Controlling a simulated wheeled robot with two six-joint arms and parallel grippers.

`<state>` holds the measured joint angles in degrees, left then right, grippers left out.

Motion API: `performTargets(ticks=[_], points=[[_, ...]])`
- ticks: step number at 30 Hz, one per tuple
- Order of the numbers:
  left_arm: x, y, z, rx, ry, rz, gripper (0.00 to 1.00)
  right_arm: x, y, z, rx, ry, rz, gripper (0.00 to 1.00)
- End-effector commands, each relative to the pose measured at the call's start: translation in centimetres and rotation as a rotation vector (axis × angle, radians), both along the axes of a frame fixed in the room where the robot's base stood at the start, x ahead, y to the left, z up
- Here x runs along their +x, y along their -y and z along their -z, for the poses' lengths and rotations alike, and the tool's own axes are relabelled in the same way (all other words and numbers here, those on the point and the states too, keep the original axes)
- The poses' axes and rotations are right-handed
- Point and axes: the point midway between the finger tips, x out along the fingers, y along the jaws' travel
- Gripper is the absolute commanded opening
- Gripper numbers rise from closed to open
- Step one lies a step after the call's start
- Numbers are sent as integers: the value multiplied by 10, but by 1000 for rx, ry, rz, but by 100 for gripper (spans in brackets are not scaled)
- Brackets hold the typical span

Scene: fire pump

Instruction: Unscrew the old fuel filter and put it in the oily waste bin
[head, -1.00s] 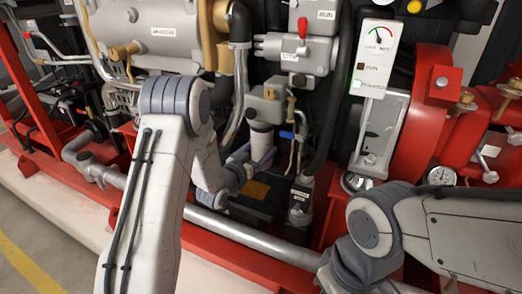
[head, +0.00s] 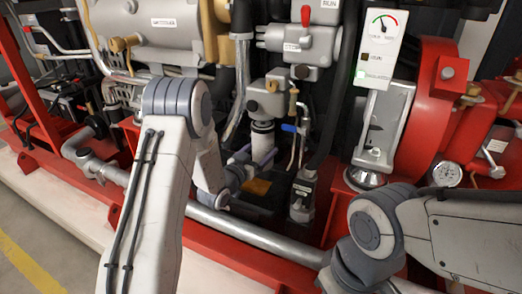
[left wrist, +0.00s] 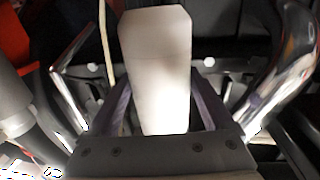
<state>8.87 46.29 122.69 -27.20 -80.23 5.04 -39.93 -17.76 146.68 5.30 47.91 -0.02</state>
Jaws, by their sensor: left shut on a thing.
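The old fuel filter (head: 262,139) is a pale upright cylinder below a grey filter head (head: 267,98). A dark band shows between the filter's top and the head; I cannot tell whether they still touch. My left gripper (head: 263,157), with purple fingers, is shut on the filter from the side. In the left wrist view, the pale filter (left wrist: 157,70) stands between the two fingers (left wrist: 163,110). My right arm enters from the right, but its gripper is out of view. I see no oily waste bin.
A bottle-like grey unit (head: 302,195) stands just right of the filter. A blue-handled valve (head: 289,128) and thin pipes are close by. A silver pipe (head: 240,232) runs along the red frame in front. A tan patch (head: 258,187) lies below the gripper.

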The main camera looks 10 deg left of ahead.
Motion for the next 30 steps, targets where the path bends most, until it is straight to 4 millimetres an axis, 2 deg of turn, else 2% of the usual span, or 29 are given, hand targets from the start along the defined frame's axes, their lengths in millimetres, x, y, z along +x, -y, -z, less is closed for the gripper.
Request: performTargets(ticks=[13,30], points=[[-2,-1,0,-1,5,0,0,0,0,2,0,0,0,0],[-45,-9,1,-1,4,-1,0,0,0,6,0,0,0,0]])
